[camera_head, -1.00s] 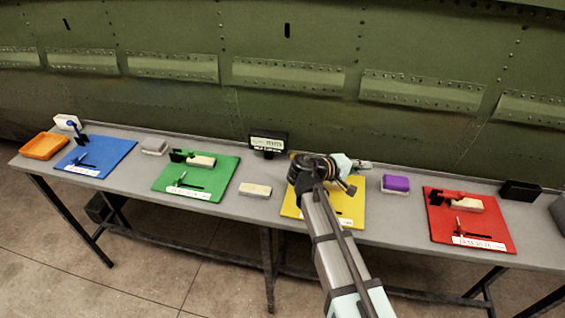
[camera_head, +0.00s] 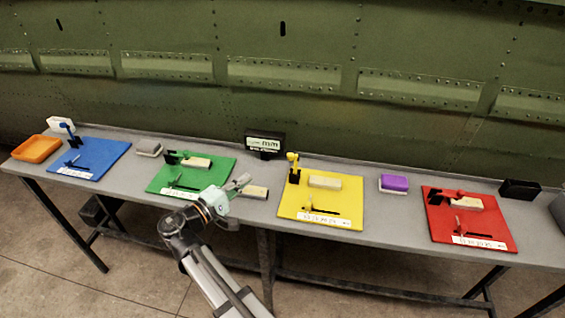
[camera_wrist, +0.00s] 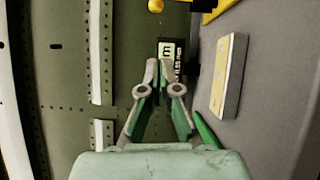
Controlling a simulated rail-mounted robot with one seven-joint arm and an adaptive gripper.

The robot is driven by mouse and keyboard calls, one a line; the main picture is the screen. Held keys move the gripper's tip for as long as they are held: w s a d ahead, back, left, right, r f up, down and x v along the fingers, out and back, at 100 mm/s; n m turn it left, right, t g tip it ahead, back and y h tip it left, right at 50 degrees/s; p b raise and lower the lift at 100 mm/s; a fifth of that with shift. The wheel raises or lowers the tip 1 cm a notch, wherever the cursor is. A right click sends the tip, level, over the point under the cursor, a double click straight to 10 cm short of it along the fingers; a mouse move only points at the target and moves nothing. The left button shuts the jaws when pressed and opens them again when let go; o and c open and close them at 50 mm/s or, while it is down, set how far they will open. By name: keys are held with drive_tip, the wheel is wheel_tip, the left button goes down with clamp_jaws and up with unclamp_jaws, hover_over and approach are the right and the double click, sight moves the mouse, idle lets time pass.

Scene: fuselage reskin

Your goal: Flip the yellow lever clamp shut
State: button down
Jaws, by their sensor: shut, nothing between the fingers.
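The yellow lever clamp (camera_head: 293,167) stands at the back left corner of the yellow board (camera_head: 320,221). Its yellow handle points up, with a black base below. A cream block (camera_head: 325,182) lies on the board to the right of the clamp, and the clamp's arm is not over it. My gripper (camera_head: 245,181) is shut and empty, left of the yellow board, by the right edge of the green board. In the wrist view my gripper (camera_wrist: 164,66) shows closed fingertips, with the yellow lever's knob (camera_wrist: 155,6) at the top edge.
A loose cream block (camera_head: 255,192) lies between the green board (camera_head: 190,188) and yellow board, close to my gripper. A black display (camera_head: 265,142) stands behind. The red board (camera_head: 468,222) and purple block (camera_head: 394,182) are to the right. The green fuselage wall (camera_head: 300,110) rises behind the table.

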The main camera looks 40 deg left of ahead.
drive_tip(key=shift+s+a+r, duration=0.15)
drive_tip(key=shift+s+a, duration=0.15)
drive_tip(key=shift+s, duration=0.25)
drive_tip(key=shift+w, duration=0.15)
drive_tip(key=w+d+p, duration=0.3)
drive_tip(key=w+p, duration=0.1)
drive_tip(key=w, duration=0.8)
drive_tip(key=shift+w+d+r, duration=0.15)
drive_tip(key=shift+d+r, duration=0.15)
drive_tip(key=shift+r, duration=0.15)
drive_tip(key=shift+d+b, duration=0.15)
drive_tip(key=shift+b, duration=0.3)
